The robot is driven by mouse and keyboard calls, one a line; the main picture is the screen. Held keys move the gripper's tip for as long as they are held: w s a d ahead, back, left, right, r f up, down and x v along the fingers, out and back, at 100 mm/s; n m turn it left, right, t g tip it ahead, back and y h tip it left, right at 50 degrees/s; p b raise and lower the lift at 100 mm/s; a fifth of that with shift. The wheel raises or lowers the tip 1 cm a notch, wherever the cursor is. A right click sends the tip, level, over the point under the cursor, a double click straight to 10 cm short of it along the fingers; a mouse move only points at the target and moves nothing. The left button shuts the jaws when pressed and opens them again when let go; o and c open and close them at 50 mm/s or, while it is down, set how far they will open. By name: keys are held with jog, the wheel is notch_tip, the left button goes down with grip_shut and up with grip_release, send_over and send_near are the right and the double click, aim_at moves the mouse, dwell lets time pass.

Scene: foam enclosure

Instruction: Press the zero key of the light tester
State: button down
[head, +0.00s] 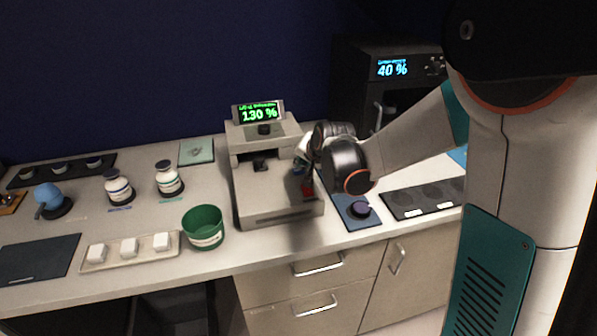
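The light tester (250,198) is a beige box on the counter, its green display (258,112) reading "130 %". A dark knob or key (264,129) sits just below the display. A small dark part (260,166) sits in the open recess of the body. I cannot read any key label, so the zero key is not clearly identified. My gripper (307,186) points down over the tester's right front side, close to its top. A small red spot shows by the fingertips. Whether the fingers touch it, and whether they are open or shut, is too small to tell.
A green cup (203,228) stands left of the tester. A blue pad with a round knob (359,209) lies to its right, before a dark mat (424,198). White bottles (168,178), a tray of white blocks (88,263) and a black oven-like box (357,75) stand around.

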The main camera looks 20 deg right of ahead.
aim_at(302, 170)
jog(key=shift+f+b, duration=0.3)
jog(key=shift+f, duration=0.05)
dwell(0.6)
jog(key=shift+r, duration=0.1)
jog(key=shift+r+p, duration=0.55)
jog(key=shift+r, duration=0.15)
jog(key=shift+r+p, duration=1.85)
jog(key=shift+r, duration=0.65)
